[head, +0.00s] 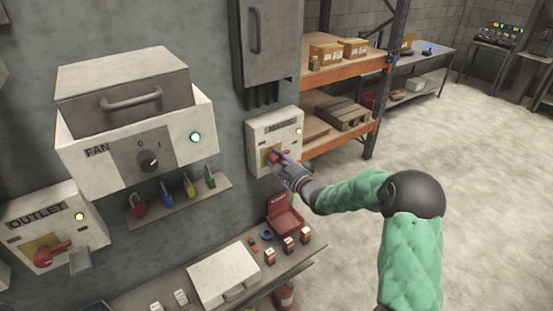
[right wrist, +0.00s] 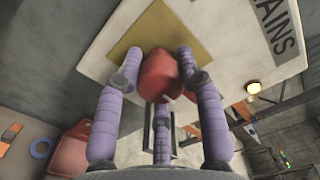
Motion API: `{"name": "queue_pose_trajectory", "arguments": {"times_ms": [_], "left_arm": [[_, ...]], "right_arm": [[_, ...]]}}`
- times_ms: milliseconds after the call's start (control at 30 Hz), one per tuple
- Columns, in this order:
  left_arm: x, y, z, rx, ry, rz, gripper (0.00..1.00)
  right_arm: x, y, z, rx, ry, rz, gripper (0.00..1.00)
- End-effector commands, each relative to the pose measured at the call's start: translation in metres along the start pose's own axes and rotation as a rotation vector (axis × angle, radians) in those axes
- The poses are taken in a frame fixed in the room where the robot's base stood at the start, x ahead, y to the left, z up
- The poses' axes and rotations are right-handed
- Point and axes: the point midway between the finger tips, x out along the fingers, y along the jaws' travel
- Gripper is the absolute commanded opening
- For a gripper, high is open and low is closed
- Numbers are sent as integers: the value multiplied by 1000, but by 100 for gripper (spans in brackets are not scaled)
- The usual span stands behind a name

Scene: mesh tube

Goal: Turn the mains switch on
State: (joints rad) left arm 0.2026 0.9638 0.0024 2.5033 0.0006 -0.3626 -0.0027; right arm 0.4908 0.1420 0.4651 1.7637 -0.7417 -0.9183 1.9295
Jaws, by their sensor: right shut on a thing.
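The mains switch box (head: 290,128) is a white box on the wall at the middle of the head view, with a lit yellow lamp (head: 298,131). Its red handle (right wrist: 160,75) sits on a yellow plate (right wrist: 130,42) in the right wrist view. My right gripper (head: 280,163) is at the front of the box. In the right wrist view its purple fingers (right wrist: 160,72) are around the red handle and shut on it. The fingers hide part of the handle, and I cannot tell its exact angle. My left gripper is not in view.
A fan box (head: 135,145) and an outlet box (head: 45,230) with a red handle are on the wall at left. Several padlocks (head: 163,192) hang on a small ledge. A bench (head: 270,275) stands below. Shelves (head: 345,68) stand to the right; the floor there is clear.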

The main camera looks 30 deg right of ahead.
Motion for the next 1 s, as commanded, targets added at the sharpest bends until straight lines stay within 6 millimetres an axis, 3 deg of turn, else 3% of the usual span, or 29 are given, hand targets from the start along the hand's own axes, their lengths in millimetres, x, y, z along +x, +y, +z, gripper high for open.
{"name": "queue_pose_trajectory", "arguments": {"times_ms": [33, 533, 567, 600, 633, 1000], "left_arm": [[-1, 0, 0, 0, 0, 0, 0], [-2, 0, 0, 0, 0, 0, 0], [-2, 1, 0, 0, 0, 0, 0], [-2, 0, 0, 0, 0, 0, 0], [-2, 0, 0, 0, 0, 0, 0], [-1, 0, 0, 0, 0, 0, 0]], "right_arm": [[0, -10, -5, 5, 10, -18, 5], [0, -9, -6, 20, 12, -16, 5], [0, -8, -6, 20, 12, -16, 46], [0, -8, -6, 20, 12, -15, 57], [0, -8, -6, 20, 11, -15, 62], [-1, -2, -2, 21, 5, -4, 62]]}}
